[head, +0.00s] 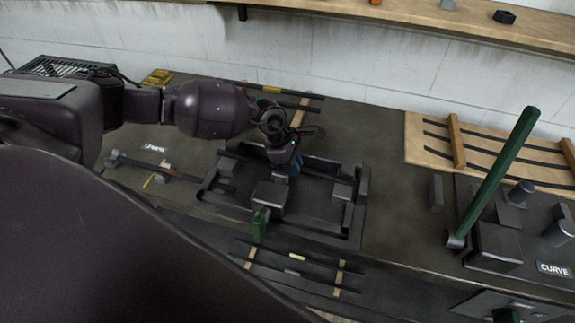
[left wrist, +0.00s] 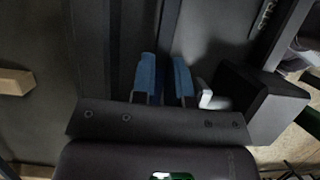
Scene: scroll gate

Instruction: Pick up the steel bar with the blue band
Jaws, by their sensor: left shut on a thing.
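My left gripper (head: 292,162) reaches down over the dark frame-like fixture (head: 357,205) in the middle of the bench. In the left wrist view its two blue fingertips (left wrist: 166,80) are close together around a narrow dark bar (left wrist: 170,30), which runs away between them. I cannot make out a blue band on this bar; the fingers, also blue, cover part of it. Other thin dark bars lie on the rack at the front (head: 320,264), with small pale bands. A bar with a yellow band (head: 271,89) lies at the back. My right gripper is not in view.
A green-handled clamp (head: 260,227) stands at the fixture's front. A long green lever (head: 497,177) rises from the block marked CURVE at the right. A wooden board with dark strips (head: 428,152) lies behind it. A shelf (head: 400,10) runs along the wall.

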